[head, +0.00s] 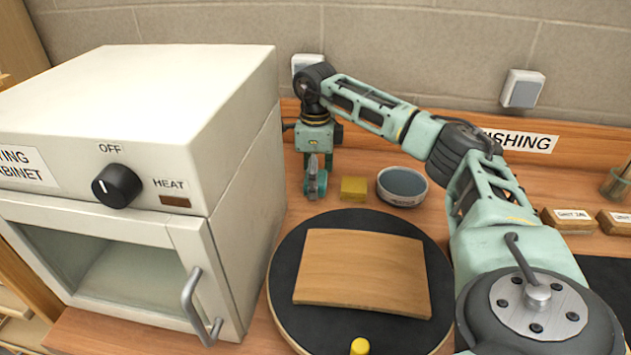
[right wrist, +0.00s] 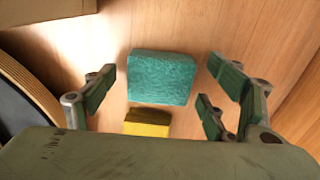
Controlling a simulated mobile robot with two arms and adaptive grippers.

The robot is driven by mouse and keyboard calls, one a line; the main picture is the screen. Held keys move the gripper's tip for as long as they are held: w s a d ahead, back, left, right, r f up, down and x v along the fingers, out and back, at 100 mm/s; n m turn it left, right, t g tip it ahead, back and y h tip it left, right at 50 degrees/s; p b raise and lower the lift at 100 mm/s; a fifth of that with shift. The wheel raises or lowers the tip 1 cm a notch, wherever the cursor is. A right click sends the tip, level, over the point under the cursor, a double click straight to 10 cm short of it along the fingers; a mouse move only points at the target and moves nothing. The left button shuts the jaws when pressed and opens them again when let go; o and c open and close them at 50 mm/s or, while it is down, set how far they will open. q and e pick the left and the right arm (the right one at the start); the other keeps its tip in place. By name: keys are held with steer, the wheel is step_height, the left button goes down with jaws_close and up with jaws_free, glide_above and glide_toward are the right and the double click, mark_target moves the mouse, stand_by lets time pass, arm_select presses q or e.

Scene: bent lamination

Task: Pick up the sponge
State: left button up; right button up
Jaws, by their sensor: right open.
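The sponge appears to be a teal, speckled block (right wrist: 162,78); it lies on the wooden bench in the right wrist view, ahead of my right gripper (right wrist: 165,98) and within the span of its spread fingers. My right gripper is open and empty. In the head view my right gripper (head: 316,172) points down at the back of the bench, beside the cabinet; its fingers hide most of the teal block (head: 322,184). A smaller yellow block (head: 354,188) stands just to the right, and it also shows in the right wrist view (right wrist: 147,122). My left gripper is out of view.
A round bowl (head: 402,186) stands right of the yellow block. A black turntable (head: 283,285) with a curved wooden sheet (head: 362,268) on it is in front. A white cabinet (head: 240,150) stands left. Small labelled blocks (head: 568,219) lie at right. A wall is behind.

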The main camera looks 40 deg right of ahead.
steer(key=shift+c, duration=0.3)
steer(key=c, duration=1)
steer(key=shift+o, duration=0.2)
steer(key=shift+r, duration=0.3)
steer(key=r, duration=0.3)
steer(key=shift+s+d+r+b, duration=0.15)
steer(key=shift+d+r+b, duration=0.05)
steer(key=shift+r+b, duration=0.2)
steer(key=s+d+r+b, duration=0.1)
steer(key=s+d+r, duration=0.5)
steer(key=s, duration=0.3)
steer(key=shift+d+r, duration=0.25)
steer(key=shift+d, duration=0.1)
